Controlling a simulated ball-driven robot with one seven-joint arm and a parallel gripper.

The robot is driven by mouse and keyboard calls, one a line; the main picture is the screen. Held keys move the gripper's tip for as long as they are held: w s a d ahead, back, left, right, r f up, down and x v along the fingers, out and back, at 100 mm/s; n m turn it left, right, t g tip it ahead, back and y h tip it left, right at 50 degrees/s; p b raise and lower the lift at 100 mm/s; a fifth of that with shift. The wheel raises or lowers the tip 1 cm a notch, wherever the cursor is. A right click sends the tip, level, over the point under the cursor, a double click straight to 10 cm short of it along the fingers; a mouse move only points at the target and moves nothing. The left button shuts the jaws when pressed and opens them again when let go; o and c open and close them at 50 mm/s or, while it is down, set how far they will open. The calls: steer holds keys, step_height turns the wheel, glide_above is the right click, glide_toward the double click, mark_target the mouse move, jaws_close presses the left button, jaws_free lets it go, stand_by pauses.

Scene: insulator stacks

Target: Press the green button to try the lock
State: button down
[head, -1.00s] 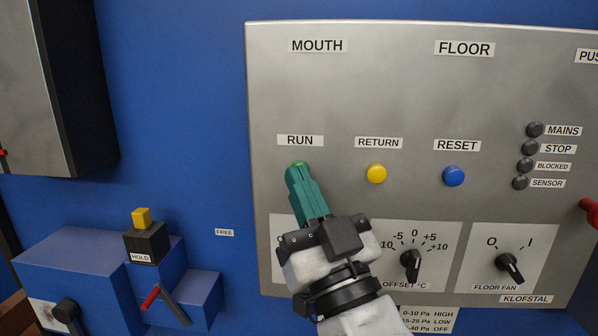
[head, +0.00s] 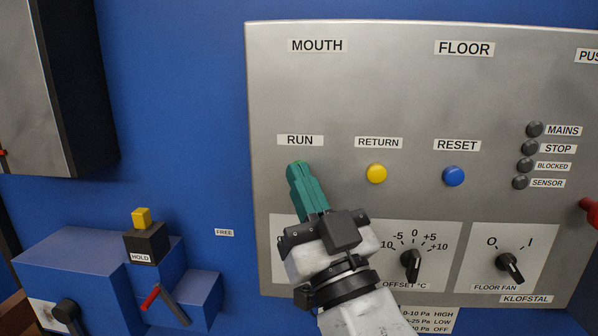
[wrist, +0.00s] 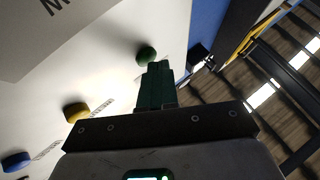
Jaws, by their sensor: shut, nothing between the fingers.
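The green button (wrist: 147,53) is a round knob on the grey panel (head: 400,90), under the RUN label (head: 300,140). In the head view my fingertips cover nearly all of it. My gripper (head: 298,168) has teal fingers that are shut and empty, pointing up at the panel. In the wrist view the fingertips (wrist: 157,66) lie just below the green button in the picture. I cannot tell whether they touch it or whether it is pressed in.
A yellow RETURN button (head: 376,174) and a blue RESET button (head: 453,176) sit to the right. Below are an offset dial (head: 411,264) and a floor fan switch (head: 508,267). A blue box with a HOLD block (head: 146,243) stands at lower left.

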steer(key=shift+s, duration=0.9)
steer(key=shift+s, duration=0.1)
steer(key=shift+s+a+b, duration=0.1)
steer(key=shift+s+b, duration=0.55)
steer(key=shift+s, duration=1.75)
steer(key=shift+s+f, duration=0.1)
